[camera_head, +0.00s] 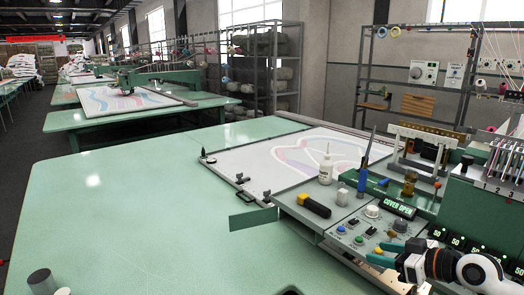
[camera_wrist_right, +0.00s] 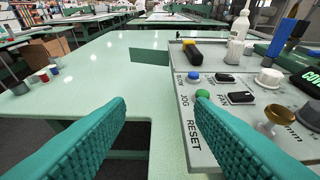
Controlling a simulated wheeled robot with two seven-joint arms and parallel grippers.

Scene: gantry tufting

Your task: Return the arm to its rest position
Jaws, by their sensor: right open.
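My right gripper (camera_head: 385,268) is at the lower right of the head view, just over the front of the control panel (camera_head: 345,240). In the right wrist view its two teal ribbed fingers (camera_wrist_right: 161,100) stand wide apart with nothing between them. Beyond and below them are the green table top (camera_wrist_right: 110,65) and the grey panel (camera_wrist_right: 182,110), with its green button (camera_wrist_right: 202,95) close by the right finger. My left gripper is in neither view.
A green display (camera_head: 398,204) reads COVER OPEN. A white bottle (camera_head: 326,168), a yellow-and-black tool (camera_head: 314,206) and a blue-handled tool (camera_head: 363,178) are on the machine. Small spools (camera_wrist_right: 42,76) are at the table's left. The middle of the table is clear.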

